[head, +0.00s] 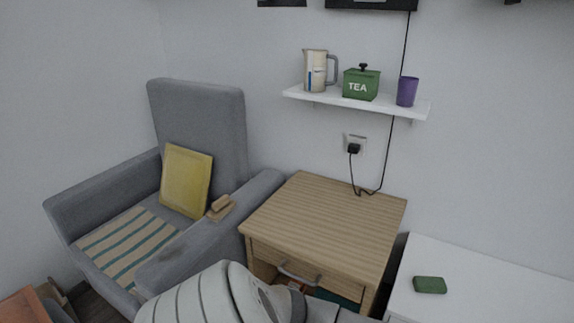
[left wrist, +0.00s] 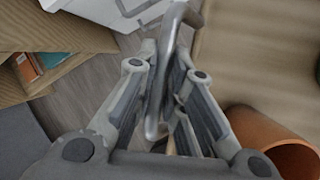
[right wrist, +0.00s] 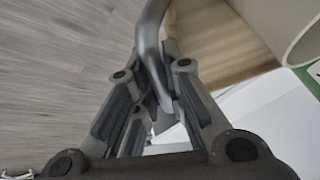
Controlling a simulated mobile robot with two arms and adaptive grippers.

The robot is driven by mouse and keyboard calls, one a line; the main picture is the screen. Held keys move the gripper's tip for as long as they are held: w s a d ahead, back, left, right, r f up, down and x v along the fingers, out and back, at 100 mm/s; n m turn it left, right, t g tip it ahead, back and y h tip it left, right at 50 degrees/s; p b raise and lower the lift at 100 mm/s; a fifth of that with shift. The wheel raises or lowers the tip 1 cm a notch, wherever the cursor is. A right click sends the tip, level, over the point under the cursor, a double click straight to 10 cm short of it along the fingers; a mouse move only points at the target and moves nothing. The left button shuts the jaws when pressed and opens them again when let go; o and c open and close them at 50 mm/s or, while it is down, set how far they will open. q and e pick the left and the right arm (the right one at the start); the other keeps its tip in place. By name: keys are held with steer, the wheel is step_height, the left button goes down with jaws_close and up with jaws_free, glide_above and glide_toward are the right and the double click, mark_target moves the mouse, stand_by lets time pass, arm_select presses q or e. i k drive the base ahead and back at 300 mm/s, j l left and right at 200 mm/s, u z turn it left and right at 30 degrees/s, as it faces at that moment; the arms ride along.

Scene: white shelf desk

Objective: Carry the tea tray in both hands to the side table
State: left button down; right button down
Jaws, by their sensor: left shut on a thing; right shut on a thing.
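The tray (left wrist: 262,45) shows in part at the right of the left wrist view as a brown wooden surface, and in the right wrist view (right wrist: 208,48). My left gripper (left wrist: 165,62) is shut on a curved grey metal handle of the tray. My right gripper (right wrist: 157,65) is shut on the other grey handle. A terracotta vessel (left wrist: 255,130) and a pale round vessel (right wrist: 298,28) appear beside the tray's surface. In the head view the wooden side table (head: 328,212) has a bare top; the tray and both grippers are out of that view.
A grey armchair (head: 197,108) with a yellow cushion (head: 186,181) stands left of the side table. A white surface (head: 490,283) with a green block (head: 429,285) is at right. A white wall shelf (head: 330,99) and a hanging black cable (head: 388,150) are above.

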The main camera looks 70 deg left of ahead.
mark_target(329, 213)
steer(key=k+j+u, duration=0.15)
steer(key=u, duration=0.8)
